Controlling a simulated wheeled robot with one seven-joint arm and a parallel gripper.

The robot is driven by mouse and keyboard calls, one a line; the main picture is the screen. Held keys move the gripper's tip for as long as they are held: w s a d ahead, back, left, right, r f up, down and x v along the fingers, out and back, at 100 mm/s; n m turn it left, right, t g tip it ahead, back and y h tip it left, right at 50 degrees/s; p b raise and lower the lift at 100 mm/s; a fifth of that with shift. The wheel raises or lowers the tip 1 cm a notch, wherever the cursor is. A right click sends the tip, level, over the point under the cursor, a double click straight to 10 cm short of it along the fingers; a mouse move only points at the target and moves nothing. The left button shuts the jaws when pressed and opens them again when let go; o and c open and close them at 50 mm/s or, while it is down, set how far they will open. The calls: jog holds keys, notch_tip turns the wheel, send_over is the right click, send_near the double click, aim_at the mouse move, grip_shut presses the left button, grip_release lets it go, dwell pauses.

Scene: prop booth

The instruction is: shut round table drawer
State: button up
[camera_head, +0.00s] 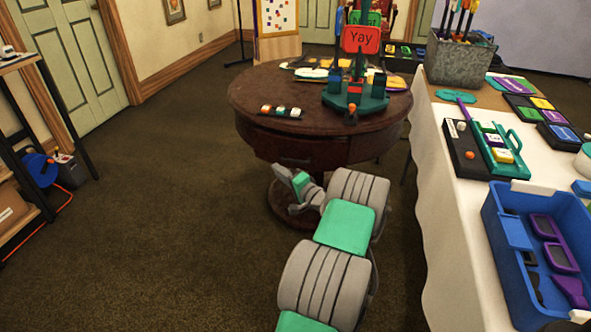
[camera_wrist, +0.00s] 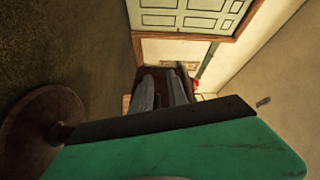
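The round table (camera_head: 250,95) is dark brown wood and stands on a pedestal in the middle of the head view. Its drawer front (camera_head: 296,155) is on the near side of the rim, partly behind my arm; how far it sticks out is hard to tell. My gripper (camera_head: 285,175) is low in front of the table, just below the drawer area. In the wrist view, the two grey fingers (camera_wrist: 161,88) stand apart with nothing clearly between them, so it looks open. The table's round base (camera_wrist: 35,130) shows at left there. Contact with the drawer cannot be made out.
A white-clothed table (camera_head: 440,215) stands close on the right, with a blue bin (camera_head: 510,255) and props. The round tabletop carries a red "Yay" sign (camera_head: 361,39) and small items. A shelf (camera_head: 25,150) is at left. Carpet between shelf and round table is free.

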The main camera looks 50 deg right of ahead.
aim_at(295, 161)
jog(key=s+d+f+m+h, duration=0.2)
jog(key=s+d+m+h, duration=0.15)
jog(key=s+d, duration=0.3)
jog(key=shift+t, duration=0.4)
jog(key=x, duration=0.2)
jog(key=b+x, duration=0.1)
jog(key=x, duration=0.4)
jog(key=shift+w+a+r+b, duration=0.15)
jog(key=shift+a+r+b, duration=0.15)
jog(key=shift+r, duration=0.1)
jog(key=shift+c, duration=0.5)
grip_shut()
